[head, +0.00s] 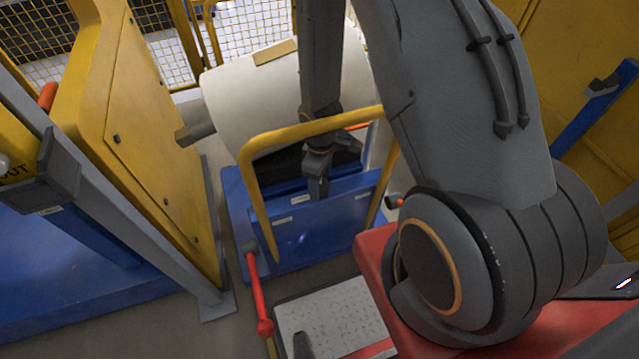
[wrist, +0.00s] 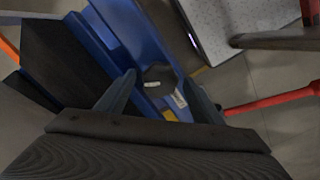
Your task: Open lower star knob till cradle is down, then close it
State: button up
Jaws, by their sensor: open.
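A dark star knob (wrist: 158,77) sits on the blue cradle base (wrist: 130,30), with a small white label beside it, in the wrist view. My gripper (wrist: 160,97) is open, with one finger to each side of the knob in the picture; I cannot tell if either touches it. In the head view my gripper (head: 318,172) hangs in front of the blue base (head: 325,235) and hides the knob. The cradle's black pad (head: 285,168) lies below the large white roll (head: 240,100). I cannot tell whether roll and pad touch.
A yellow hoop rail (head: 260,140) arches around my gripper. A red lever (head: 258,290) stands at the lower left of the base. A speckled plate (head: 330,315) lies in front. A yellow machine panel (head: 150,150) stands left, and a red surface (head: 375,260) is beneath my arm.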

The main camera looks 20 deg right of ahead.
jog(key=shift+c, duration=0.4)
jog(key=c, duration=1)
jog(key=shift+o, duration=0.2)
jog(key=shift+m, duration=0.3)
jog(key=m, duration=1.1)
jog(key=shift+m, duration=0.4)
